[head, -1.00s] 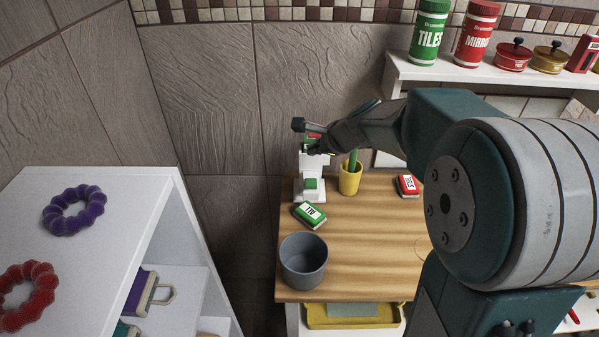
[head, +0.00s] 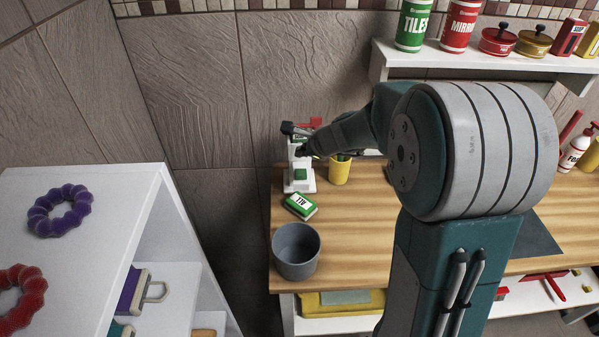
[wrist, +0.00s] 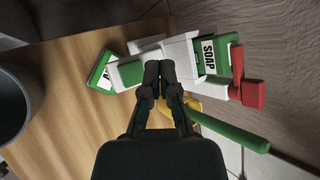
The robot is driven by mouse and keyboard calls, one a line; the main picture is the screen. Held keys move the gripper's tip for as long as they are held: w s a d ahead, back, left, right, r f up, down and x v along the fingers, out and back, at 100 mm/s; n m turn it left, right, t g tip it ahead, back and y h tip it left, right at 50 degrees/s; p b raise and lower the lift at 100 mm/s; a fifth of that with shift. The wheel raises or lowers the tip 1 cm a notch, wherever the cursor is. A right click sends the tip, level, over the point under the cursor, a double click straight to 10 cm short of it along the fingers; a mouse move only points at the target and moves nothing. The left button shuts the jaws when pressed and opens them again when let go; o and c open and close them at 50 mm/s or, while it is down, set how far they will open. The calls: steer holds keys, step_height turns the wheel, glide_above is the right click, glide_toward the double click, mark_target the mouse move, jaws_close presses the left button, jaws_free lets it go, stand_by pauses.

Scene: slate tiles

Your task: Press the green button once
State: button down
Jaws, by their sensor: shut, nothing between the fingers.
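A white stand (head: 291,180) holds a green square pad (head: 300,174) on its low base, which looks like the green button. In the wrist view, the green button (wrist: 130,72) lies left of my fingertips, on the white stand (wrist: 181,58). A green SOAP label and red parts are on the stand's other end. My gripper (wrist: 160,70) is shut and empty, its two fingertips together. In the head view, my gripper (head: 302,151) is in front of the stand's upper part, above the button. I cannot tell whether it touches the stand.
A yellow cup (head: 339,171) with a green stick stands right of the stand. A green-and-white TTV block (head: 301,206) and a grey pot (head: 296,252) are on the wooden table (head: 345,240) in front. A white shelf unit (head: 110,210) is at left. A wall shelf holds tins.

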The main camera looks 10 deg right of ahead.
mark_target(299, 170)
steer(key=f, duration=0.3)
steer(key=shift+d+f, duration=0.1)
steer(key=shift+d, duration=0.15)
steer(key=shift+a+f, duration=0.15)
steer(key=shift+f, duration=0.3)
steer(key=shift+f, duration=0.15)
stand_by(0.8)
steer(key=shift+s+f, duration=0.1)
steer(key=shift+f, duration=0.1)
steer(key=shift+f, duration=0.6)
stand_by(0.8)
steer(key=shift+r, duration=1)
steer(key=shift+r, duration=0.1)
